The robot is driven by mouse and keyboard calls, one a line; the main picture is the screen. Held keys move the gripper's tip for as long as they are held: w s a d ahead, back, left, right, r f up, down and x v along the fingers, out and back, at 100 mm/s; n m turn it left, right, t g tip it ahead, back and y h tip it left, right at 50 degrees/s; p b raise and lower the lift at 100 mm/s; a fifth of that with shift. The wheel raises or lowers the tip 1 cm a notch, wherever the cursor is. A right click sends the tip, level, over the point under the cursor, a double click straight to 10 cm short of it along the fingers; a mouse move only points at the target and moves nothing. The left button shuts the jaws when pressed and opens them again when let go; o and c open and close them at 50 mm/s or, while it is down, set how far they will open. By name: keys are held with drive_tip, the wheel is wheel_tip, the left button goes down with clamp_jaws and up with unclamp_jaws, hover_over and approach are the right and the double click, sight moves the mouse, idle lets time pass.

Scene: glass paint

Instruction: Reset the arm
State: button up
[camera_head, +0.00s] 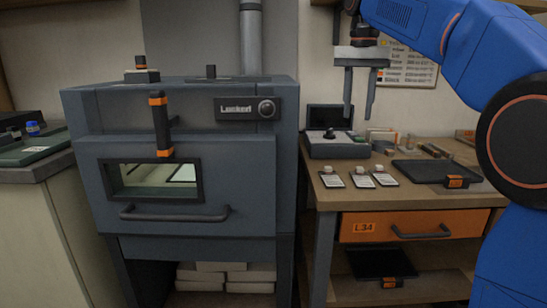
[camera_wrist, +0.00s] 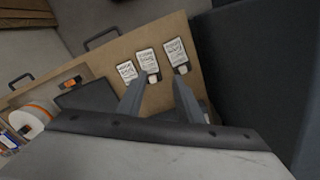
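My blue arm (camera_head: 500,45) reaches in from the right in the head view. My gripper (camera_head: 358,98) hangs pointing down above the back left part of the wooden workbench (camera_head: 322,198). Its two grey fingers are apart with nothing between them. In the wrist view my gripper (camera_wrist: 160,88) also shows spread, empty fingers. Beyond the fingertips lie several small white-labelled cards (camera_head: 360,178) in a row on the bench; they also show in the wrist view (camera_wrist: 149,62). The fingers appear clear of them.
A dark grey kiln (camera_head: 240,165) with a front window and handle stands left of the bench. A small device (camera_head: 335,147) and a black tray (camera_head: 425,170) are on the bench. An orange drawer (camera_head: 370,225) is below. A side counter (camera_head: 45,165) is far left.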

drive_tip(key=s+d+f+n+t, duration=0.1)
drive_tip(key=s+d+f+n, duration=0.1)
drive_tip(key=s+f, duration=0.8)
drive_tip(key=s+d+f+n+t, duration=0.2)
drive_tip(key=s+d+f, duration=0.1)
drive_tip(key=s+f, duration=0.8)
drive_tip(key=s+d+f+n+t, duration=0.1)
drive_tip(key=s+d+f+n, duration=0.1)
drive_tip(key=s+f, duration=0.9)
wheel_tip(320, 180, down, 4)
drive_tip(key=shift+s+d+t, duration=0.2)
drive_tip(key=shift+d+t, duration=0.05)
drive_tip(key=shift+t, duration=0.15)
